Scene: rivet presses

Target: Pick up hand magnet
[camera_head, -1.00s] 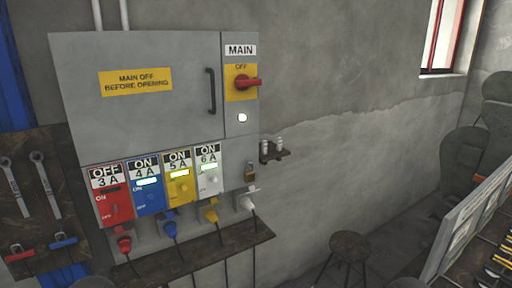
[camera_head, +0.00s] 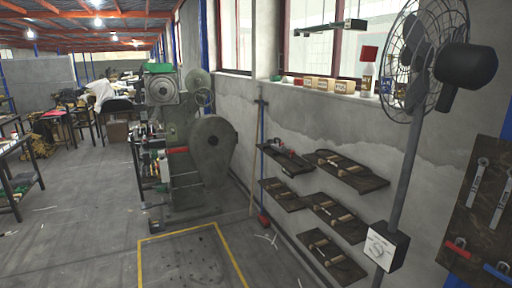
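I cannot make out a hand magnet for sure. Small dark and red items (camera_head: 285,152) lie on the upper left wall shelf (camera_head: 291,170); they are too small to identify. Hammers with wooden handles (camera_head: 336,163) lie on the other wall shelves. Neither of my grippers is in view.
A large green-grey rivet press (camera_head: 213,150) stands left of the shelves. A pedestal fan (camera_head: 428,65) on a pole stands in front at right. A tool board (camera_head: 485,210) hangs at the right edge. A yellow-outlined floor area (camera_head: 190,262) is clear. A broom (camera_head: 260,170) leans on the wall.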

